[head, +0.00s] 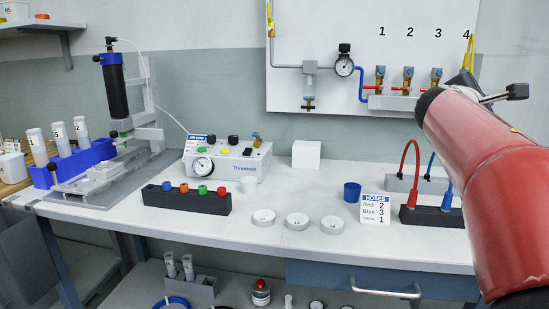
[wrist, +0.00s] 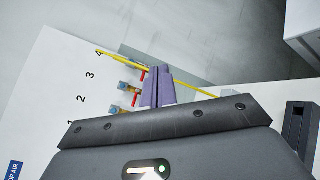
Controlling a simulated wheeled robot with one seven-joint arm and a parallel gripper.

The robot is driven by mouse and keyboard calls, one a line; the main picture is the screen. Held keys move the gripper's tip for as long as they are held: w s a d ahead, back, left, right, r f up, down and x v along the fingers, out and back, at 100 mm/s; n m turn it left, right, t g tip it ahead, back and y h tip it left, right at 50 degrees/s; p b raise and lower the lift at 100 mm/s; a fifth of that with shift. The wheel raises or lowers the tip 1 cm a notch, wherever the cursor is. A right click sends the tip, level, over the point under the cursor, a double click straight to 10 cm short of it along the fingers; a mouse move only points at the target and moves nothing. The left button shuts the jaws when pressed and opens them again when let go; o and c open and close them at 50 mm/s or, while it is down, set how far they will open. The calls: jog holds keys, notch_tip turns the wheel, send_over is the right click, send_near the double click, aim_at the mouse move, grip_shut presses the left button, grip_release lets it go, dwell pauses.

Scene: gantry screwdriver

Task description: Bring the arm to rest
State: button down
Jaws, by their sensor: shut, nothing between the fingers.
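My gripper shows in the wrist view as two purple-grey fingers (wrist: 157,86) pressed together, with nothing between them. The fingers point up the picture toward the numbered wall panel (wrist: 52,85), where a yellow hose (wrist: 128,61) passes behind them near the number 4. I cannot tell how far the fingertips are from the hose. In the head view my red arm reaches up from the lower right in front of the bench, and its forearm hides most of the fingers and the area under the number 4.
The wall panel (head: 310,80) carries a gauge (head: 344,67) and several valves. Below, the bench (head: 330,238) holds a hose card (head: 374,209), a dark block (head: 425,216) with red and blue hoses, a white pump box (head: 228,162) and three white dishes.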

jog(key=s+a+f+m+g+y, duration=0.1)
jog(key=s+a+f+m+y, duration=0.3)
jog(key=s+a+f, duration=0.4)
jog(key=s+a+f+m+g+y, duration=0.1)
jog(key=s+a+f+m+y, duration=0.4)
jog(key=s+a+f, duration=0.3)
jog(key=s+a+f+m+g+y, duration=0.2)
jog(key=s+a+f+m+y, duration=0.3)
jog(key=a+f, duration=0.8)
jog(key=s+f+y, duration=0.1)
jog(key=s+f, duration=0.2)
jog(key=f, duration=0.2)
jog(key=shift+s+a+p, duration=0.15)
jog(key=shift+s+p, duration=0.1)
jog(key=shift+p, duration=0.05)
